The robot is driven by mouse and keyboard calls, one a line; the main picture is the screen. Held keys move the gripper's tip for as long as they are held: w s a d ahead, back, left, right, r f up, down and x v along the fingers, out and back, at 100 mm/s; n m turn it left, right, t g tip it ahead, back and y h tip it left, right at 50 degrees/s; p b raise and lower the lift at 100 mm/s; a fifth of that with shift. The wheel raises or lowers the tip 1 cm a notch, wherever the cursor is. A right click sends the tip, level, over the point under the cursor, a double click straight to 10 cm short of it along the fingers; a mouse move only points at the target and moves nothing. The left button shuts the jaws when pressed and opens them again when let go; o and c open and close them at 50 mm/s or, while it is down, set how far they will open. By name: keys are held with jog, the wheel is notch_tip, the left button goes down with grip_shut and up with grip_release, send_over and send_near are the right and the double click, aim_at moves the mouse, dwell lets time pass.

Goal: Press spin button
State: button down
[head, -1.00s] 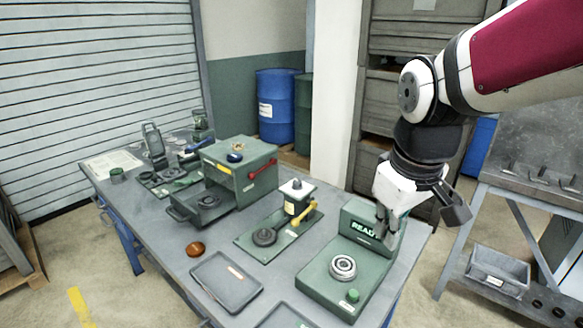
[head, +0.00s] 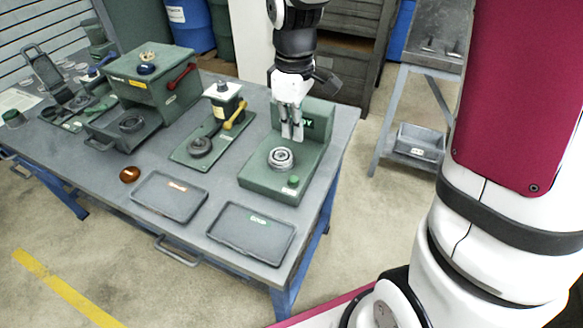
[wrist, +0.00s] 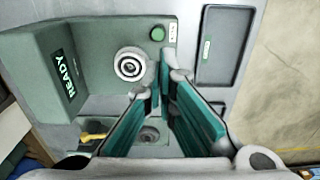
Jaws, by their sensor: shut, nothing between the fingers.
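The green grinder station (head: 262,186) stands at the right end of the workbench. It has a round metal ring spindle (head: 281,158) on its base and a small round green button (head: 293,181) at its front right corner. A lit display reading READY (wrist: 66,78) is on its raised back block. My gripper (head: 292,137) is shut and empty, pointing down above the station, behind the spindle in the head view. In the wrist view, the green button (wrist: 157,33) and spindle (wrist: 130,65) lie beyond my fingertips (wrist: 163,75), which appear apart from the button.
Two grey trays, one with an orange label (head: 172,195) and one with a green label (head: 251,233), lie along the bench front. A press with a yellow handle (head: 207,140) stands left of the station. A green box machine with a red lever (head: 150,95) is farther left.

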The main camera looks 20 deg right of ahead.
aim_at(293, 180)
notch_tip(293, 180, down, 14)
jog(key=shift+p, duration=0.5)
jog(key=shift+f, duration=0.1)
